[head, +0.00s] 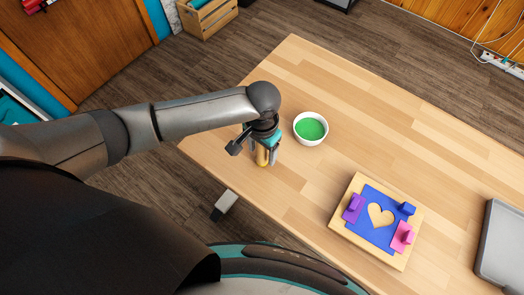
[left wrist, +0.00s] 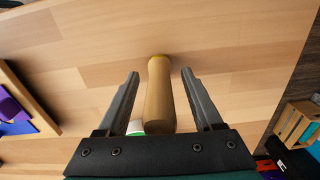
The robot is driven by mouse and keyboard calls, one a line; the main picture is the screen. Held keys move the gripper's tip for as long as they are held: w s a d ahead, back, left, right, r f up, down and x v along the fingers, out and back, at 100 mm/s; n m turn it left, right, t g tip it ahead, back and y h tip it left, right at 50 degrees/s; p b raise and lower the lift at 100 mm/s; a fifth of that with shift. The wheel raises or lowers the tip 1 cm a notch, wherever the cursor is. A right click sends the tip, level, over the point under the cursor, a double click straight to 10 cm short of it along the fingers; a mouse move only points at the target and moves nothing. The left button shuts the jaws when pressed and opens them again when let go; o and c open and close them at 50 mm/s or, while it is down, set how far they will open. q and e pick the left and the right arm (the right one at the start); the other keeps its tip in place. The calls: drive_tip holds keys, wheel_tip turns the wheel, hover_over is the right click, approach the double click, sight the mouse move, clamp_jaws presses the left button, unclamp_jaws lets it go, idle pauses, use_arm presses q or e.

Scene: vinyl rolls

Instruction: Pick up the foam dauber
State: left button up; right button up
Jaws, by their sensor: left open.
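The foam dauber (head: 262,159) is a short, light-wood cylinder near the table's left edge, partly hidden under my left gripper in the head view. In the left wrist view the dauber (left wrist: 159,98) lies between the two fingers, with a visible gap on each side. My left gripper (head: 264,152) is over the dauber and open; its fingers (left wrist: 160,74) do not touch it. The dauber's foam end cannot be made out.
A white bowl of green paint (head: 310,128) stands close to the right of my left gripper. A wooden board (head: 341,222) holds a blue plate with a heart cut-out and several coloured blocks. A grey tray (head: 503,250) lies at the right edge. The far table is clear.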

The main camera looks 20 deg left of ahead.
use_arm(q)
clamp_jaws()
idle(0.5)
